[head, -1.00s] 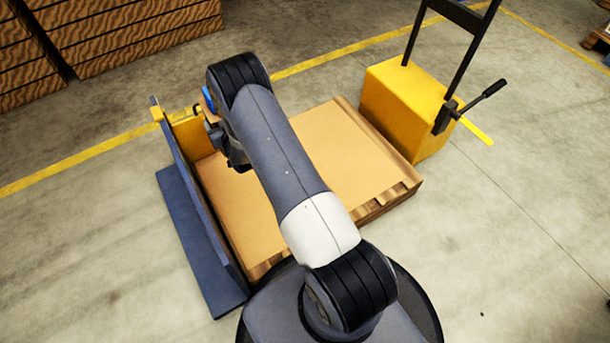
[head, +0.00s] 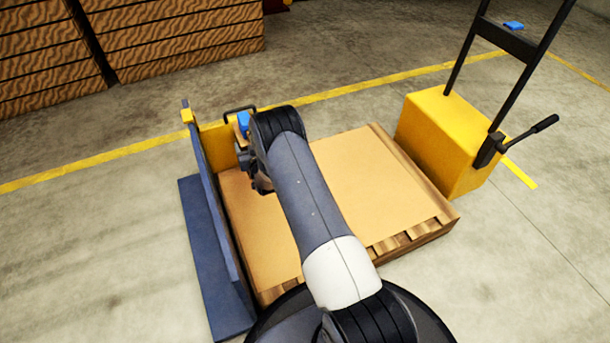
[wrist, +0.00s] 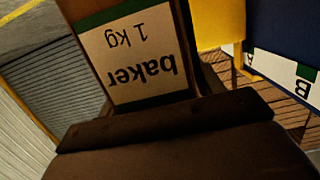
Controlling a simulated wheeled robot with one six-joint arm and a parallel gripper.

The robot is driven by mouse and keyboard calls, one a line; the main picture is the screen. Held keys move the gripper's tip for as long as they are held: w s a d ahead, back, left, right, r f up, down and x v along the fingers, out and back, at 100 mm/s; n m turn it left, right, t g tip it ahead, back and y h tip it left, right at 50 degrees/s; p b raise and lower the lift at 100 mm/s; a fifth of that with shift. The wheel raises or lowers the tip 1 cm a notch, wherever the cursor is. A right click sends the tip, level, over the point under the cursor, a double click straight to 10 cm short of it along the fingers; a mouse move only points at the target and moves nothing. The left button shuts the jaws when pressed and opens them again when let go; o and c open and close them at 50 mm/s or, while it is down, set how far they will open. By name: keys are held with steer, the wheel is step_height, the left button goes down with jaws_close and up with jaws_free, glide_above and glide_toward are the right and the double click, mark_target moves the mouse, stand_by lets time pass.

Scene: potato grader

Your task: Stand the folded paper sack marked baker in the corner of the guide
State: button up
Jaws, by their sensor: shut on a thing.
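The folded paper sack (wrist: 150,50) is brown, with a white, green-edged label reading "baker 1 kg", upside down in the wrist view. My gripper (wrist: 165,118) is shut on it; its dark jaw crosses the lower wrist view. The guide is a long blue panel (head: 222,230) on the left and a yellow panel (head: 217,147) at the back, meeting at the far left corner of the pallet. In the head view my gripper (head: 256,172) is close to this corner, above the board. My arm hides most of the sack there, and I cannot tell whether it touches the guide.
A tan board (head: 360,170) covers the wooden pallet (head: 430,232); its visible surface is clear. A yellow pallet truck (head: 440,135) with a black handle stands at the right. Stacked wooden crates (head: 180,40) are at the back left. Grey floor lies open on both sides.

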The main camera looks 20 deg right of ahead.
steer(key=shift+w+f+b, duration=0.1)
steer(key=shift+f+b, duration=2.1)
steer(key=shift+f, duration=2.65)
steer(key=o, duration=1.8)
steer(key=shift+f, duration=0.2)
steer(key=shift+c, duration=0.2)
steer(key=shift+s+r, duration=0.15)
steer(key=shift+s, duration=0.05)
steer(key=s+r+p, duration=0.1)
steer(key=s+p, duration=0.4)
steer(key=s, duration=0.6)
steer(key=shift+s+r, duration=0.35)
